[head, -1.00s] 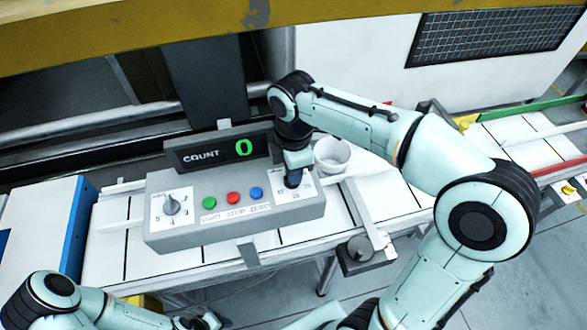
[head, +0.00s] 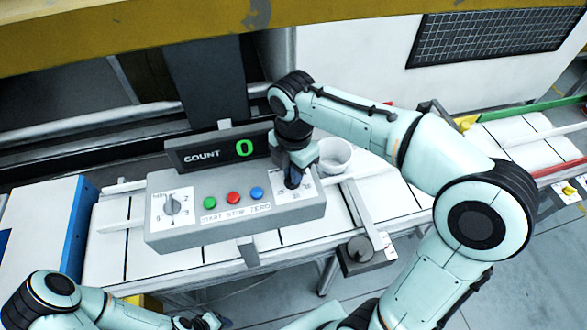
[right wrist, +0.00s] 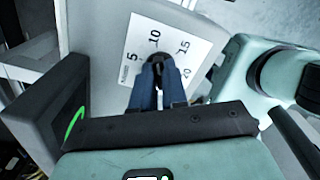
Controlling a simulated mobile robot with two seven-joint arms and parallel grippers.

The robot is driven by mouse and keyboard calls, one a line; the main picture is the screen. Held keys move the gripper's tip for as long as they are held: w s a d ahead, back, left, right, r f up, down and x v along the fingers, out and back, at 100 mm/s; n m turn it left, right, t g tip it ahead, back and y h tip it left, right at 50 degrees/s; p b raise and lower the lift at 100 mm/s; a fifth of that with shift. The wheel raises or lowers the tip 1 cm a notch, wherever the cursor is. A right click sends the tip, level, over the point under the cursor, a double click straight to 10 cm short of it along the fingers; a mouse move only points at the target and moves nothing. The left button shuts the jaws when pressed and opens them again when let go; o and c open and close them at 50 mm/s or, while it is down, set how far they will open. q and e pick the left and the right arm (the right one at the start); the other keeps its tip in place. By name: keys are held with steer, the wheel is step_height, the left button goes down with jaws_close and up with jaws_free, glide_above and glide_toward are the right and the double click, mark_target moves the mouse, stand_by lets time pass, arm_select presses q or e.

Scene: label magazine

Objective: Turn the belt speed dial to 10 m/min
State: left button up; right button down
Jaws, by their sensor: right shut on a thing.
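The belt speed dial (right wrist: 159,61) is a black knob on a white scale plate (right wrist: 185,48) marked 5, 10, 15 and 20 in the right wrist view. In the head view this plate (head: 308,187) is at the right end of the grey control box (head: 160,228). My right gripper (right wrist: 160,72) points down over the plate, its blue fingers shut on the knob. The fingers hide much of the knob, and I cannot tell which number it points to. My left gripper (head: 208,321) is low at the bottom edge, away from the box; its jaws are unclear.
A second dial (head: 172,206) is at the box's left end. Green (head: 209,203), red (head: 233,198) and blue (head: 256,193) buttons lie between the dials. The count display (head: 219,152) reads 0. A white cup-like roll (head: 334,155) stands close behind my right gripper.

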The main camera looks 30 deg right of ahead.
steer(key=c, duration=1.2)
jaws_free()
steer(key=shift+o, duration=0.2)
steer(key=shift+r, duration=0.1)
step_height(320, 180, up, 7)
steer(key=shift+r, duration=0.15)
